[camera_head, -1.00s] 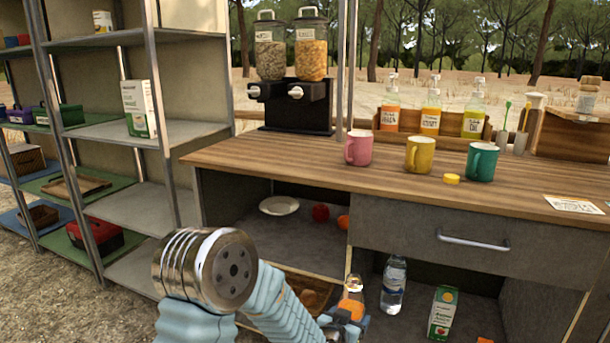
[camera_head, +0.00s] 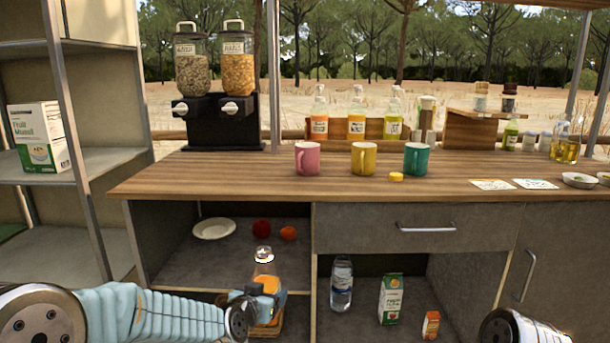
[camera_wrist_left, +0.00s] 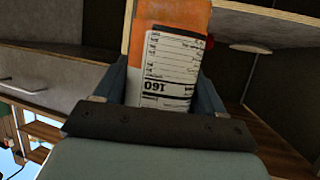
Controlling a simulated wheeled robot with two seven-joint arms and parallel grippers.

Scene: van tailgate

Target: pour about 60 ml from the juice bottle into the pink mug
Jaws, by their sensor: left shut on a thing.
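The pink mug (camera_head: 307,159) stands upright on the wooden counter, left of a yellow mug and a green mug. My left gripper (camera_head: 262,295) is shut on the juice bottle (camera_head: 266,278), which holds orange juice. The bottle is upright in front of the lower shelves, below counter height and apart from the mug. In the left wrist view the bottle's orange body and white label (camera_wrist_left: 165,75) sit between the fingers. Of my right arm only a link shows at the lower right; its gripper is out of view.
The yellow mug (camera_head: 364,159), green mug (camera_head: 416,158) and a yellow lid (camera_head: 396,176) stand near the pink mug. Behind are bottles in a wooden rack (camera_head: 340,129) and a cereal dispenser (camera_head: 215,108). The counter (camera_head: 220,175) is bare left of the pink mug; its edge overhangs the shelves.

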